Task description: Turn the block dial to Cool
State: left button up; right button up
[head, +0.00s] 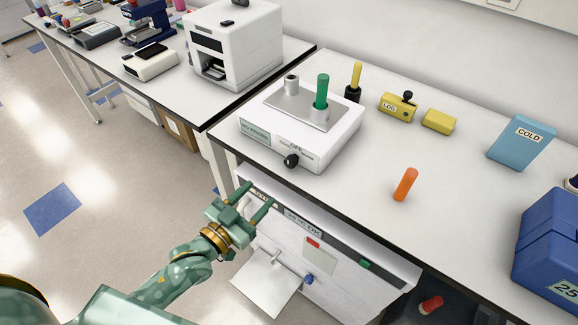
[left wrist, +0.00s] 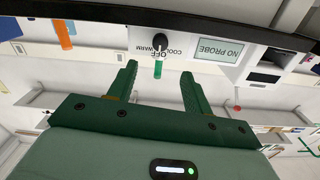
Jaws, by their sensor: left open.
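The white block unit (head: 330,140) stands on the right bench near its front edge, with a metal top plate and a green tube (head: 321,92) upright in it. The black dial (head: 291,161) is on its front face, below an OFF label. In the left wrist view, the dial (left wrist: 162,40) is near COOL, OFF and WARM labels; I cannot tell its exact pointer angle. My left gripper (head: 259,194) is open and empty, in front of the bench edge, below and apart from the dial. Its fingers (left wrist: 159,80) show on either side of the dial's line. My right gripper is not in view.
A NO PROBE display (left wrist: 232,50) is beside the dial. The floor at left is clear.

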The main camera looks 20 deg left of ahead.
aim_at(288, 164)
pick_arm(q)
jog(key=b+x, duration=0.1)
jog(key=x, duration=1)
jog(key=shift+w+f+b, duration=0.15)
jog(key=shift+w+b, duration=0.05)
jog(key=shift+b, duration=0.15)
jog(key=shift+w+d, duration=0.2)
jog(key=shift+w, duration=0.25)
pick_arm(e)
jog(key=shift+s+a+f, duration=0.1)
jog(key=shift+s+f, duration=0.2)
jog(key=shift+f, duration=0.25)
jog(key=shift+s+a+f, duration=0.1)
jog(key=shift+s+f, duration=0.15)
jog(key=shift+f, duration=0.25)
pick_arm(q)
jog(key=c, duration=1)
